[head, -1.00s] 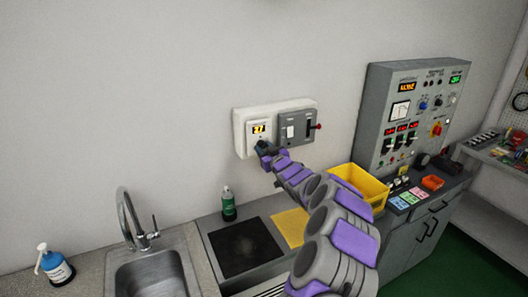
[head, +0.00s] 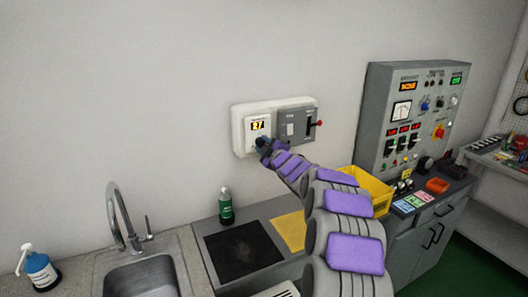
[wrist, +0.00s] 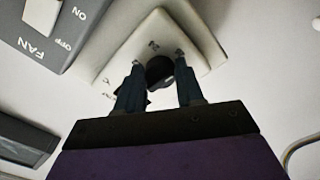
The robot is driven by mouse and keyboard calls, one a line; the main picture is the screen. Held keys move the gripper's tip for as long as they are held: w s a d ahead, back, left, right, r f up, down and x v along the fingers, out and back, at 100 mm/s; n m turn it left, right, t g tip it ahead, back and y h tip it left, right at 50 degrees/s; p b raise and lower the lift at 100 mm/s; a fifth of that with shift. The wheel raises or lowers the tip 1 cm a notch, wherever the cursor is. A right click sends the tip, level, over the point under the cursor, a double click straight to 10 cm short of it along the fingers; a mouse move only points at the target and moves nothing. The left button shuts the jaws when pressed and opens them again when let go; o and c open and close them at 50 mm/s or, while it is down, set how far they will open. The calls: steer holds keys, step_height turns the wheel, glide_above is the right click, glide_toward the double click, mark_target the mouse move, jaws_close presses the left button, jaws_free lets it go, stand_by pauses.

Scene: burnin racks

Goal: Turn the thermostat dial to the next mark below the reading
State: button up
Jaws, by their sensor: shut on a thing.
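The thermostat (head: 257,124) is a pale unit on a white wall plate, with a small lit orange two-digit display too blurred to read surely. In the wrist view its dark round dial (wrist: 160,72) sits between my two fingers, with small dark marks on the pale face around it. My gripper (wrist: 159,60) is shut on the dial, one finger on each side. In the head view my gripper (head: 262,144) covers the dial below the display. The dial's pointer cannot be made out.
A grey switch box (head: 296,124) with a red-knobbed lever stands right beside the thermostat; its FAN ON/OFF label shows in the wrist view. Below are a green bottle (head: 226,207), a dark mat (head: 243,250), a yellow bin (head: 372,187) and a sink (head: 150,272). A control panel stands right.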

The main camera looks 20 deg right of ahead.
steer(key=shift+f+n, duration=0.25)
steer(key=shift+n, duration=0.15)
steer(key=o, duration=1)
steer(key=shift+r, duration=0.15)
steer(key=shift+s, duration=0.1)
steer(key=s, duration=1.1)
steer(key=s+p, duration=0.1)
steer(key=s, duration=0.5)
steer(key=shift+s+d, duration=0.1)
steer(key=shift+d, duration=0.2)
